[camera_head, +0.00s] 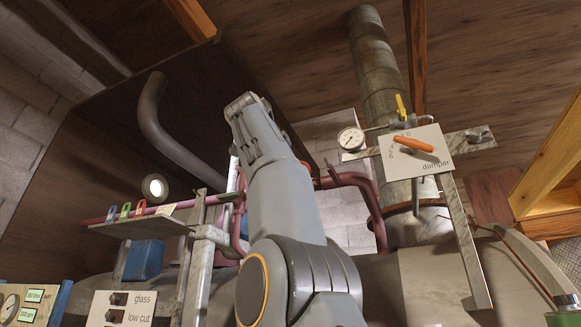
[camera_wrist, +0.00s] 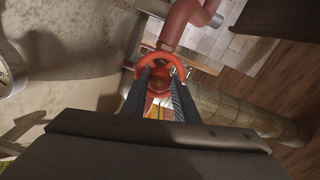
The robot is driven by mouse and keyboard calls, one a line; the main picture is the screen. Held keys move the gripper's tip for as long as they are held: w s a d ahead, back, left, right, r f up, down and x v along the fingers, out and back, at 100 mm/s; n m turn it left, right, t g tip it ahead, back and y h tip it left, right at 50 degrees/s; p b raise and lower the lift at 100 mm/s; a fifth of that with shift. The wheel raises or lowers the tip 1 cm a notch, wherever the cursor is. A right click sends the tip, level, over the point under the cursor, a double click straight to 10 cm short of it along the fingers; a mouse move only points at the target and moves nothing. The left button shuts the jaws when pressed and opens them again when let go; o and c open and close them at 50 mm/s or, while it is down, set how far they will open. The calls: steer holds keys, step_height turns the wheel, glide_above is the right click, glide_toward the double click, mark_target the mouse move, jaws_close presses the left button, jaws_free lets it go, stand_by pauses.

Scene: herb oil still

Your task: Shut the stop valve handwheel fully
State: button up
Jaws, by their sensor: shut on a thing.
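The stop valve handwheel (camera_wrist: 165,56) is a red-orange wheel with a round rim, near the middle of the wrist view. My gripper (camera_wrist: 161,76) has its two dark fingers reaching to the wheel, shut on it. The near part of the wheel lies between and behind the fingertips. A dark red pipe (camera_wrist: 183,22) runs up from just beyond the wheel. In the head view I cannot make out the handwheel; my arm stands in front of the middle of the scene. How far the wheel is turned cannot be told.
A pressure gauge (camera_head: 351,139) and a damper plate (camera_head: 416,150) with an orange lever stand right of my arm, near a tall metal flue (camera_head: 377,70). Left are a shelf (camera_head: 140,228) with colored tags and a switch panel (camera_head: 121,309). Red pipes pass close behind my arm.

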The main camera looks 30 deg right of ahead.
stand_by(0.4)
steer(key=o, duration=1.1)
steer(key=shift+c, duration=0.2)
steer(key=b+v, duration=0.2)
steer(key=v, duration=0.5)
steer(key=shift+s+a, duration=0.25)
steer(key=shift+a, duration=0.05)
